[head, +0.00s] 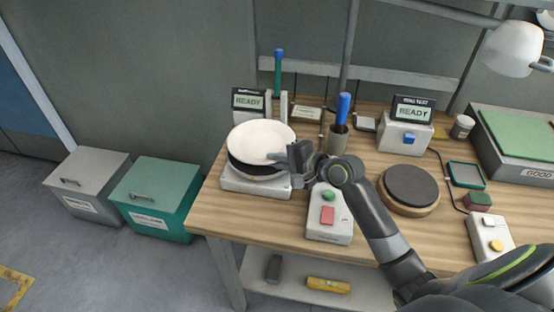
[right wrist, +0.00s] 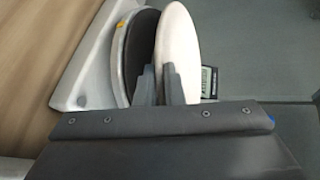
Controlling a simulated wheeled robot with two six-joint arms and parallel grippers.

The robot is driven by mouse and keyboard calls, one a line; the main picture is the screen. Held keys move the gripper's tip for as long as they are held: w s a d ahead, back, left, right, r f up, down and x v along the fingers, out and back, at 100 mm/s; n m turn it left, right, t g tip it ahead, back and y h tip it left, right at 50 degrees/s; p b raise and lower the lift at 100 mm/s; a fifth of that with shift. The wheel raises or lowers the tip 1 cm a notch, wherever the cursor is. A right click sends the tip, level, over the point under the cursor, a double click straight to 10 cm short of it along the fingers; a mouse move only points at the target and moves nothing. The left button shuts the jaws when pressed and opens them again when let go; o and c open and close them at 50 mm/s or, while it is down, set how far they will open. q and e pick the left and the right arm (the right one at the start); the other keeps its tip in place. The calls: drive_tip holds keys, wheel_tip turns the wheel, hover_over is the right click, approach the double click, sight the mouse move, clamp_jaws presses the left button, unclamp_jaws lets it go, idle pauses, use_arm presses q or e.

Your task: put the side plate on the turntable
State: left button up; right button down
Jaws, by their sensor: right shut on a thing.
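The side plate (head: 261,138) is a white round dish at the left of the table. My right gripper (head: 284,158) is shut on its near right rim. The plate is over the dark round pad (head: 236,164) of a white machine. In the right wrist view, the plate (right wrist: 180,45) shows apart from the dark pad (right wrist: 142,50) at the upper side, with the fingers (right wrist: 161,86) at its rim. The turntable, a dark disc (head: 410,185) on a wooden base, is bare at the right of my arm. My left gripper is not in view.
A control box (head: 329,222) with green and red buttons stands between the machine and turntable. Behind are a cup (head: 336,142) with a blue-handled tool and a ring test box (head: 404,132). A small green-framed tray (head: 466,176) lies right of the turntable.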

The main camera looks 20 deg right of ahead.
drive_tip(key=c, duration=1.8)
unclamp_jaws()
drive_tip(key=v, duration=1.2)
drive_tip(key=shift+r, duration=0.15)
